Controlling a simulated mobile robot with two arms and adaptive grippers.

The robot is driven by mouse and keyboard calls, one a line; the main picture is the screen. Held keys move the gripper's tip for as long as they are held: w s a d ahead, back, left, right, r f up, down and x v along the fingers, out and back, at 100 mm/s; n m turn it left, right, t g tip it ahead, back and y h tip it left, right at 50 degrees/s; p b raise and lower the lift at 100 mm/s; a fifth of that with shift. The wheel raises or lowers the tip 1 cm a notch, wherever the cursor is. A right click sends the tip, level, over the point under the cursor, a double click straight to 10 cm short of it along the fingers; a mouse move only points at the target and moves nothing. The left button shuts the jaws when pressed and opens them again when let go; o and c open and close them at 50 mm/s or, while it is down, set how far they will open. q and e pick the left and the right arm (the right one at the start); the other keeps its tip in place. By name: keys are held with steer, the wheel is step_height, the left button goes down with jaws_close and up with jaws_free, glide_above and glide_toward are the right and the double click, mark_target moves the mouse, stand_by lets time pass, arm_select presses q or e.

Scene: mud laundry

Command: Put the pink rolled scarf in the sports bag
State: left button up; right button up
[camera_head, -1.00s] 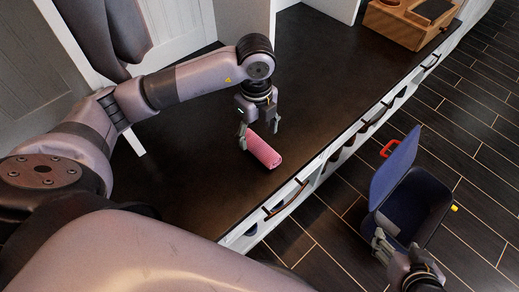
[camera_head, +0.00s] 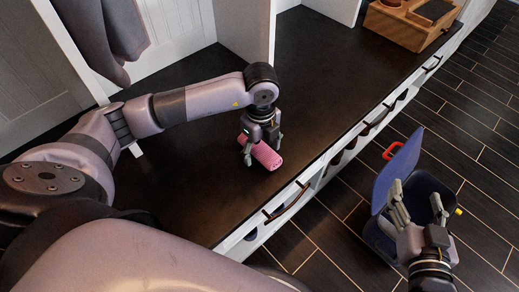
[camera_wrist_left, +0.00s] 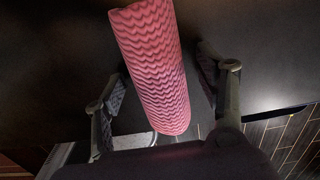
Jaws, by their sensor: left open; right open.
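The pink rolled scarf (camera_head: 267,156) lies on the dark bench top. My left gripper (camera_head: 261,150) is open above it, with a finger on either side of the roll. In the left wrist view the scarf (camera_wrist_left: 157,65) runs between the two spread fingers (camera_wrist_left: 165,105), with visible gaps on both sides. The blue sports bag (camera_head: 432,188) stands on the floor at the right, its lid flap raised and a red handle (camera_head: 392,151) on it. My right gripper (camera_head: 418,205) is open and empty in front of the bag, hiding part of its opening.
The dark bench top (camera_head: 330,75) is clear around the scarf. A wooden box (camera_head: 410,22) stands at its far end. White shelving with drawer handles runs below the bench edge. Grey clothing (camera_head: 105,35) hangs at the upper left. The tiled floor is free beyond the bag.

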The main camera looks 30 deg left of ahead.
arm_select(q)
steer(key=c, duration=1.4)
steer(key=shift+r, duration=0.1)
